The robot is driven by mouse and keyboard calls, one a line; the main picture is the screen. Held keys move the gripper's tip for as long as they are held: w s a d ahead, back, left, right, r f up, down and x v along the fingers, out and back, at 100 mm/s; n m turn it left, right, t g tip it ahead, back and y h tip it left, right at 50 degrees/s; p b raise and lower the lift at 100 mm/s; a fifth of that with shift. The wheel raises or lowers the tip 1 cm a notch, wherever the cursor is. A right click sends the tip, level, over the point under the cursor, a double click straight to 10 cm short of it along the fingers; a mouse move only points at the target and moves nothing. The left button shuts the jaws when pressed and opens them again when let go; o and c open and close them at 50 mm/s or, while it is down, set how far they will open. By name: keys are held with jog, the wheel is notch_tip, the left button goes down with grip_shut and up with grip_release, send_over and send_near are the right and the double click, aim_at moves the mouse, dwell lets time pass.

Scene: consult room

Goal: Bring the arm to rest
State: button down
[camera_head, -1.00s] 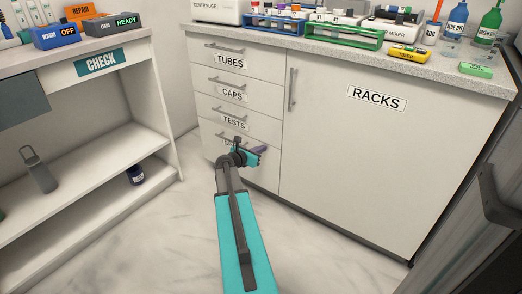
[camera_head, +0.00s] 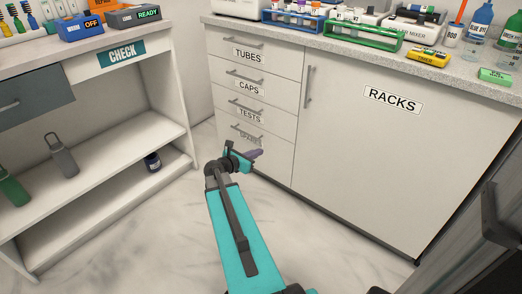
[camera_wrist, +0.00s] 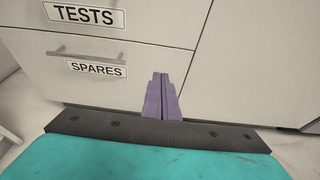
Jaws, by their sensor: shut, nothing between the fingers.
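My gripper (camera_head: 254,154) is at the end of my teal arm, low in front of the white drawer cabinet. Its two purple fingers also show in the wrist view (camera_wrist: 161,97), pressed together with nothing between them. They point toward the cabinet front, by the lowest drawer, labelled SPARES (camera_wrist: 98,69). In the head view the SPARES drawer (camera_head: 250,137) is just above and behind the gripper. I cannot tell how wide the gap to the cabinet front is.
The white RACKS door (camera_head: 380,150) fills the right. A CHECK desk (camera_head: 150,50) with open shelves stands at left, holding a grey bottle (camera_head: 62,158), a green bottle (camera_head: 12,188) and a dark jar (camera_head: 152,162). Tube racks (camera_head: 362,36) line the counter. Marble floor (camera_head: 150,240) is open.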

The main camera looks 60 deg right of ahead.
jog(key=shift+a+r, duration=0.1)
dwell(0.5)
jog(key=w+a+r+n+t+p, duration=0.2)
jog(key=w+a+n+p, duration=0.1)
jog(key=w+a+p, duration=0.6)
jog(key=s+a+f+y+p, duration=0.15)
jog(key=a+p, duration=0.25)
jog(key=a, duration=0.4)
jog(key=s+a+f+y+p, duration=0.1)
jog(key=a+f+y+p, duration=0.1)
jog(key=a+p, duration=0.45)
jog(key=s+a+f+m+g+y+p, duration=0.1)
jog(key=s+a+m+g+y+p, duration=0.1)
jog(key=s+a+m, duration=0.4)
jog(key=s+a+f+m+g+y+p, duration=0.1)
jog(key=s+a+m+y+p, duration=0.3)
jog(key=a, duration=1.3)
jog(key=s+a+f+m+g+y+p, duration=0.1)
jog(key=s+a+m+g+y+p, duration=0.1)
jog(key=s+a+m+y, duration=0.3)
jog(key=s+a+m+p, duration=0.1)
jog(key=s+a+m, duration=0.3)
jog(key=s+a, duration=0.3)
jog(key=shift+s+f+m+g+p, duration=0.35)
jog(key=shift+s+f+m+g, duration=0.05)
jog(key=shift+s, duration=0.25)
